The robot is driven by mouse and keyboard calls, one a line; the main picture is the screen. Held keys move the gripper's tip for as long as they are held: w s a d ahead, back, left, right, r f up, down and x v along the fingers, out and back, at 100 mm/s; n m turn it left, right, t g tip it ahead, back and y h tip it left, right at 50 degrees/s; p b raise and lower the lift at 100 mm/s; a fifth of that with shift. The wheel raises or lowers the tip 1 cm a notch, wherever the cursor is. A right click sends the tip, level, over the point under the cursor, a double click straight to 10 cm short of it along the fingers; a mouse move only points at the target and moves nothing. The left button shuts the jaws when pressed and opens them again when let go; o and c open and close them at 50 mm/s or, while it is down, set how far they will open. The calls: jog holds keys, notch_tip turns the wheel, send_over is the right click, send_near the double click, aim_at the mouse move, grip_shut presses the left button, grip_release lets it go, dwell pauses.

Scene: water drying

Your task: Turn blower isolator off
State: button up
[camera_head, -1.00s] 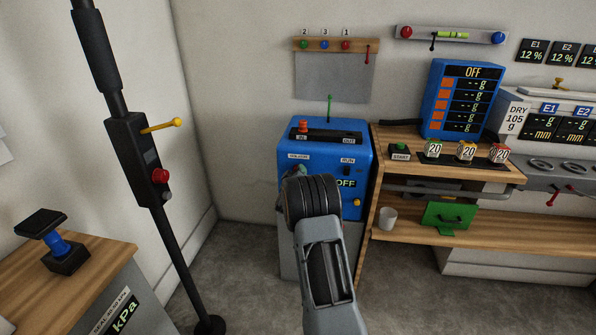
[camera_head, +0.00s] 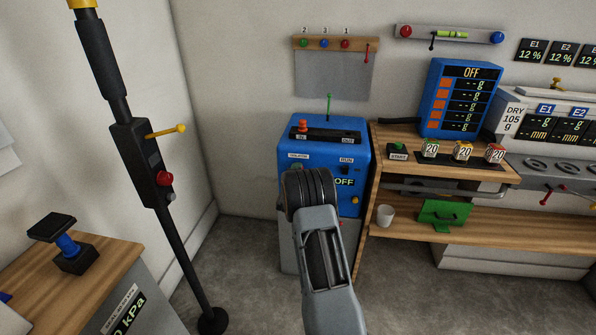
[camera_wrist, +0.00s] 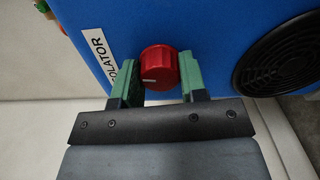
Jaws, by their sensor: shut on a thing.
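The blower is a blue box (camera_head: 357,208) on a grey base, with a display reading OFF and a RUN label on its front. In the wrist view, the isolator is a red round knob (camera_wrist: 159,67) with a white pointer mark aimed to the left. An ISOLATOR label (camera_wrist: 100,52) is beside it on the blue panel (camera_wrist: 222,35). My gripper (camera_wrist: 160,80) has its two green fingers on either side of the knob, shut on it. In the head view my arm hides the knob and the gripper's fingers.
A black round fan grille (camera_wrist: 285,55) is to the right of the knob in the wrist view. A wooden bench (camera_head: 400,172) with weights and a mug (camera_head: 385,215) stands right of the blower. A black pole (camera_head: 180,245) stands to the left. Grey floor is open between.

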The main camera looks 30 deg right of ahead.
jog(key=shift+n, duration=0.7)
jog(key=o, duration=0.9)
jog(key=shift+o, duration=0.2)
jog(key=p+v, duration=0.1)
jog(key=v, duration=1.3)
jog(key=shift+p, duration=0.3)
